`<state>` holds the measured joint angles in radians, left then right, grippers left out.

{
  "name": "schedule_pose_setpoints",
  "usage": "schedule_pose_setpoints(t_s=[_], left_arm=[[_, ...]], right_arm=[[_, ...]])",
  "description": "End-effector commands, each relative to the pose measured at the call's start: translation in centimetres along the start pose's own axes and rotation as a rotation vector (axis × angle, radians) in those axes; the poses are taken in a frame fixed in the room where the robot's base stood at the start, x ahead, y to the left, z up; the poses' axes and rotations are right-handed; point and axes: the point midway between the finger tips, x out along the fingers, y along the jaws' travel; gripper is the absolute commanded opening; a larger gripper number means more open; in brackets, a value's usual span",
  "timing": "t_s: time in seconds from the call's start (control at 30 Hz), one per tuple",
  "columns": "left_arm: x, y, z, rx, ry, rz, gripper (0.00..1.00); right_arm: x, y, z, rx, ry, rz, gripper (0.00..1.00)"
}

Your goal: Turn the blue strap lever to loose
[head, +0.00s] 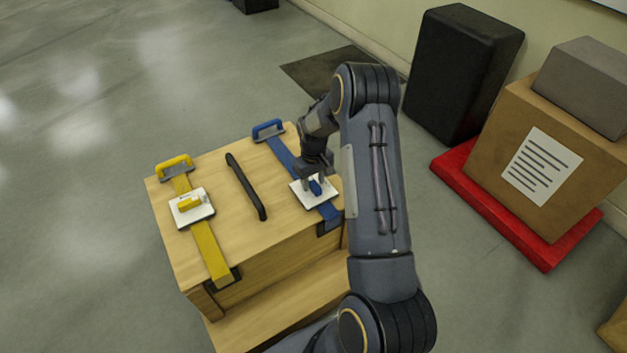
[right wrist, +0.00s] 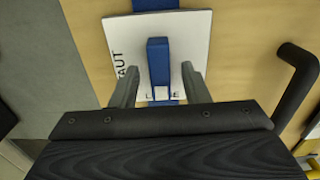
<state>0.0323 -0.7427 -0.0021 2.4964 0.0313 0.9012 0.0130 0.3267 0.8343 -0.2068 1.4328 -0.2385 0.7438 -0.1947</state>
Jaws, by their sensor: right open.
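The blue lever (head: 316,187) sits on a white square plate (head: 305,197) on the blue strap (head: 281,152) of a wooden crate (head: 222,166). In the right wrist view the blue lever (right wrist: 158,62) runs from the plate's middle toward the "LOOSE" label and covers its middle letters. The "TAUT" label (right wrist: 126,64) is at the plate's left. My right gripper (right wrist: 160,68) is open, one finger on each side of the lever, with a visible gap on both sides. In the head view the right gripper (head: 313,181) is over the plate. My left gripper is out of view.
A yellow strap (head: 209,250) with a yellow lever (head: 189,203) on its own plate runs along the crate's left side. A black handle (head: 246,187) lies between the straps. Right of the crate are a black case (head: 460,75) and a cardboard box (head: 530,150) on a red base (head: 490,218).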

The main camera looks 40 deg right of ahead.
Motion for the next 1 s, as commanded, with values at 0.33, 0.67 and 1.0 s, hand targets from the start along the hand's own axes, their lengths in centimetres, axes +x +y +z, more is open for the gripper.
schedule_pose_setpoints(t_s=[0.33, 0.67, 1.0], left_arm=[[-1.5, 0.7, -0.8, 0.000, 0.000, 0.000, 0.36], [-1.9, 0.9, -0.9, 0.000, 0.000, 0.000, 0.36], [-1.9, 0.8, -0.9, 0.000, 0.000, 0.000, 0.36]], right_arm=[[-5.5, 0.0, -0.1, -0.001, 0.003, 0.000, 0.42], [-7.7, 0.0, 0.0, -0.001, -0.001, 0.000, 0.42], [-7.6, 0.0, 0.0, -0.001, -0.001, 0.000, 0.42]])
